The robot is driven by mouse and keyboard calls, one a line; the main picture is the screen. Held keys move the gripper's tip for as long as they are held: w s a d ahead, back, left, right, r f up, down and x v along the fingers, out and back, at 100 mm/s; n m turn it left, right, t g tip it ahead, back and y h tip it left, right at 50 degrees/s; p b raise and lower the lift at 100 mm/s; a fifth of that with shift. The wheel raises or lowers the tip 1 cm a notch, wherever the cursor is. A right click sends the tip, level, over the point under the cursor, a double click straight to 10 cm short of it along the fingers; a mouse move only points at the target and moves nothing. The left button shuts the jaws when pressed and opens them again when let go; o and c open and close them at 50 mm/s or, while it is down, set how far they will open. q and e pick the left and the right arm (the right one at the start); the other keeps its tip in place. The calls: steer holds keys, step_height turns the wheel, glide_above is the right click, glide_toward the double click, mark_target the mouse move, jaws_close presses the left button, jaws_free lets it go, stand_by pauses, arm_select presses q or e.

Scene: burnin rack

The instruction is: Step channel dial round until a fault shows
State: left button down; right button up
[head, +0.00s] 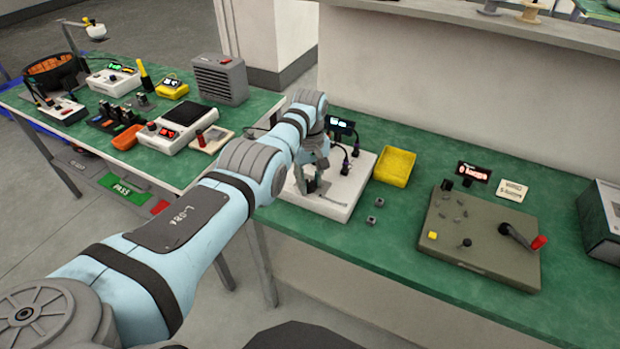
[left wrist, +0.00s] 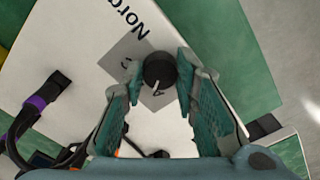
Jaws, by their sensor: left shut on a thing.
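The white channel unit (head: 345,196) lies on the green bench in the middle of the head view. Its small dark display (head: 342,126) stands at its back and shows pale lit areas, too small to read. My left gripper (head: 318,184) reaches down over the unit. In the left wrist view, the black round channel dial (left wrist: 159,69) sits between the fingertips of my left gripper (left wrist: 157,78), which is shut on it. A white pointer mark on the dial points toward the lower edge of the picture. The dial is hidden in the head view. My right gripper is not in view.
A yellow tray (head: 394,167) stands right of the unit, with two small grey blocks (head: 375,210) nearby. Farther right is an olive panel (head: 480,240) with a red-tipped lever. Several devices and a grey vented box (head: 220,79) stand on the left bench.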

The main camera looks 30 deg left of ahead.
mark_target(310, 183)
arm_select(q)
steer(key=m, duration=0.5)
steer(key=shift+m, duration=0.3)
stand_by(0.4)
steer(key=c, duration=1.3)
jaws_free()
step_height(310, 183, up, 12)
steer(key=shift+r, duration=0.1)
